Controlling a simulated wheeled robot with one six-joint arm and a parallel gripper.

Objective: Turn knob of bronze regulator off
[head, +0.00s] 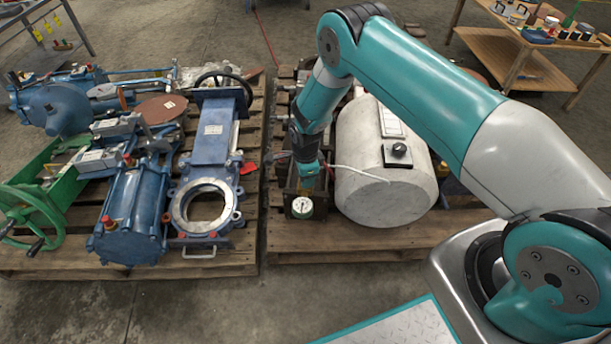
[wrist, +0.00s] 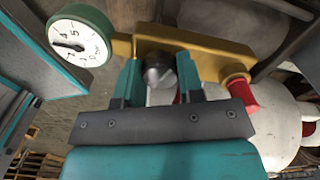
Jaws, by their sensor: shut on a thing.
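The bronze regulator (wrist: 205,48) runs across the top of the wrist view. A round green-rimmed gauge (wrist: 79,37) is at its left end and a red cap (wrist: 242,94) at its right. Its grey metal knob (wrist: 160,72) sits between the teal fingers of my gripper (wrist: 159,84), which is shut on it. In the head view my gripper (head: 308,170) points down over the regulator, and mostly hides it. The gauge (head: 302,206) shows just below the fingers. I cannot read the knob's turn position.
A large pale cylinder (head: 375,185) stands right beside my gripper on the right pallet (head: 330,248). The left pallet (head: 185,262) holds a blue gate valve (head: 212,135) and a green handwheel (head: 40,220). Open floor lies in front.

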